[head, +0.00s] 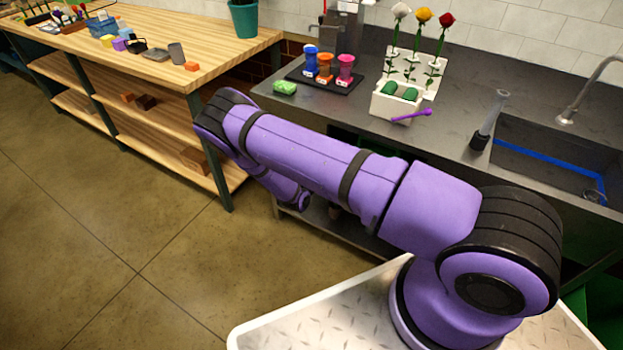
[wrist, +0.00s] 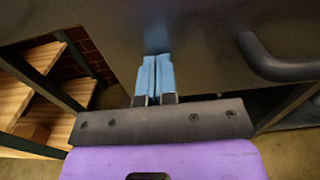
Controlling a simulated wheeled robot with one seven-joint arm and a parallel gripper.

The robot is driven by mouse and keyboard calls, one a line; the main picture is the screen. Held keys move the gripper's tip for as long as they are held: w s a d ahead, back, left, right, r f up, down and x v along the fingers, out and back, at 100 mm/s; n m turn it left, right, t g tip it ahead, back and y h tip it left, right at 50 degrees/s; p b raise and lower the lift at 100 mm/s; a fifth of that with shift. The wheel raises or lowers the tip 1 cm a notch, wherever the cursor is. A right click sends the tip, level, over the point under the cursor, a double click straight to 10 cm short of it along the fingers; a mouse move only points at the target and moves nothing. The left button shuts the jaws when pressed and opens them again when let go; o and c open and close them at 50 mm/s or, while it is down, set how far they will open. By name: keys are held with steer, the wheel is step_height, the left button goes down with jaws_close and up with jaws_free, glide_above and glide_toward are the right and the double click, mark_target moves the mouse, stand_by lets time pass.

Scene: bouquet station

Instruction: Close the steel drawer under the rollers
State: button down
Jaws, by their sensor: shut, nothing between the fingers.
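In the wrist view a dark, dull steel panel (wrist: 205,35), which looks like the steel drawer's front, fills the top of the picture. A thick black bar handle (wrist: 280,62) stands out from it on the right. My gripper (wrist: 157,60) has its two blue fingers shut together, empty, pointing at the panel left of the handle. A faint blue reflection shows on the panel just beyond the fingertips; I cannot tell whether they touch it. In the head view my purple arm hides the drawer and my gripper. How far the drawer stands open cannot be seen.
A wooden shelf bench (head: 150,55) stands at left. The floor (head: 130,250) in front is clear.

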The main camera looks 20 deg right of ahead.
steer(key=x, duration=0.6)
steer(key=shift+w+d, duration=0.2)
steer(key=shift+w+d+r, duration=0.1)
steer(key=shift+w+d, duration=0.1)
steer(key=shift+d, duration=0.15)
steer(key=shift+d+r, duration=0.1)
